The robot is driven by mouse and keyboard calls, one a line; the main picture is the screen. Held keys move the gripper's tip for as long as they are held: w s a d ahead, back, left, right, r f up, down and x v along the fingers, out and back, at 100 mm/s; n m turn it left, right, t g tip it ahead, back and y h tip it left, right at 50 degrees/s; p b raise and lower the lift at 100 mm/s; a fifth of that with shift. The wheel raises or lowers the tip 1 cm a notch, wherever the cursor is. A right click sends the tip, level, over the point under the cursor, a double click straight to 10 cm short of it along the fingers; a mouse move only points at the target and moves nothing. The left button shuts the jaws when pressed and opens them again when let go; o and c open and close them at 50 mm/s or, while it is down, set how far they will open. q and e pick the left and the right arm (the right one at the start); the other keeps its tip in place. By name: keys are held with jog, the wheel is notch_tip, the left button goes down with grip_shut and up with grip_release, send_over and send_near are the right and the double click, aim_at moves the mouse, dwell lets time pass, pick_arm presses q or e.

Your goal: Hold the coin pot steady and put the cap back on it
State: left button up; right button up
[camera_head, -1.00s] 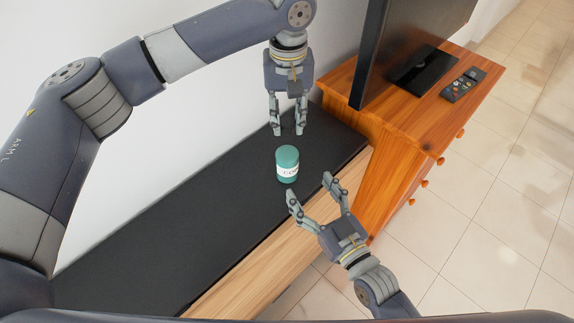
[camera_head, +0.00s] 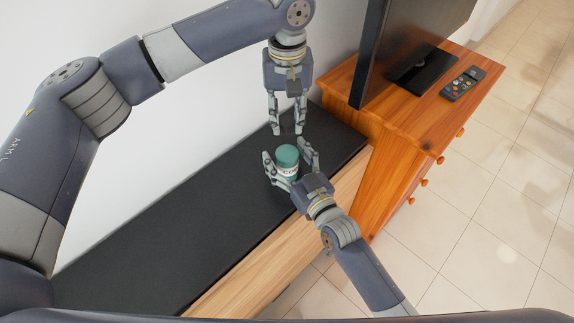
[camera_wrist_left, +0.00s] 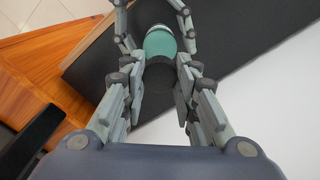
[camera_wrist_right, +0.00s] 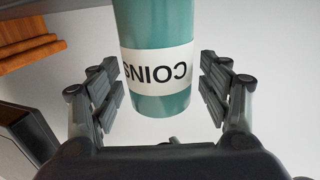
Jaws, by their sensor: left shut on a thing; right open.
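The coin pot (camera_head: 287,157) is a teal cylinder with a white label, standing upright on the black bench top. Its label reads COINS in the right wrist view (camera_wrist_right: 158,65). My right gripper (camera_head: 285,147) is open around the pot, one finger on each side; the right wrist view shows gaps between the fingers and the pot.
The bench's black top (camera_head: 170,240) is clear to the left of the pot. A wooden cabinet (camera_head: 400,125) stands at right, carrying a television (camera_head: 400,45) and a remote control (camera_head: 462,83). A white wall rises behind the bench.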

jog(key=shift+c, duration=0.3)
jog(key=c, duration=1.6)
pick_arm(q)
send_over(287, 152)
jog(key=shift+f, duration=2.5)
pick_arm(e)
jog(key=shift+o, duration=0.2)
pick_arm(q)
jog(key=shift+f, duration=0.9)
jog(key=shift+f, duration=0.55)
pick_arm(e)
grip_shut()
